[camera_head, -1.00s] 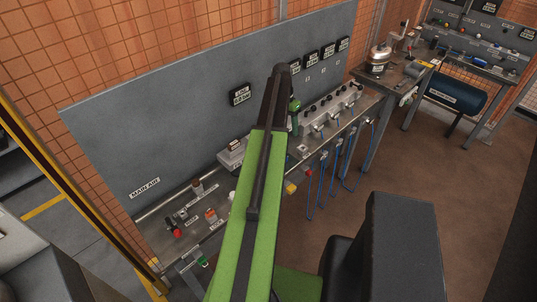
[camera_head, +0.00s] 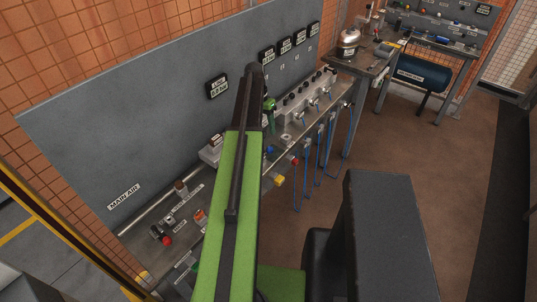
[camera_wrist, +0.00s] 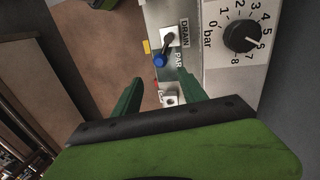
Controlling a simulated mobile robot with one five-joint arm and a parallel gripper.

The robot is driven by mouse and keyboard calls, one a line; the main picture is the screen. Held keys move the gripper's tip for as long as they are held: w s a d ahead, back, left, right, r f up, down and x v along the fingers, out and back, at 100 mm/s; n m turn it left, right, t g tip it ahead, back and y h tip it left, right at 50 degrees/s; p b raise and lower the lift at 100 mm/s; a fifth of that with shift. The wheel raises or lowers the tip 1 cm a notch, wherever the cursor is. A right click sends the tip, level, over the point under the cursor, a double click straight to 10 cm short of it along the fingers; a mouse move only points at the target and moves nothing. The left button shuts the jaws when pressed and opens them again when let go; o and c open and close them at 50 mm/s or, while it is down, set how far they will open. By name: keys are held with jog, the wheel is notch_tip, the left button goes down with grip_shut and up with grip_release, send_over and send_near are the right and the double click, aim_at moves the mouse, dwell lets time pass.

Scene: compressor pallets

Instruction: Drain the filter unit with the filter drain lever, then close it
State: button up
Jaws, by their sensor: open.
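The filter drain lever (camera_wrist: 168,46) shows in the wrist view as a short black arm with a blue knob (camera_wrist: 160,61), beside a DRAIN label (camera_wrist: 184,32). My gripper (camera_wrist: 158,77) is open and empty. Its two dark green fingers point towards the blue knob, which lies just beyond and between the fingertips in the picture; contact is not visible. The filter unit's body cannot be made out clearly.
A light panel with a black bar dial (camera_wrist: 241,37) stands right of the lever in the wrist view. In the head view the bench (camera_head: 135,240) runs along a grey back panel (camera_head: 110,130). Blue hoses (camera_head: 300,180) hang at its front edge. Brown floor (camera_head: 420,160) is open to the right.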

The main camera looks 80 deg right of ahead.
jog(key=f+b, duration=0.3)
jog(key=s+f+b, duration=0.1)
jog(key=f+b, duration=0.2)
jog(key=f, duration=0.1)
jog(key=a+f+b, duration=0.1)
jog(key=f+b, duration=0.2)
jog(key=f, duration=0.1)
jog(key=shift+s, duration=0.35)
jog(key=shift+r, duration=0.1)
grip_shut()
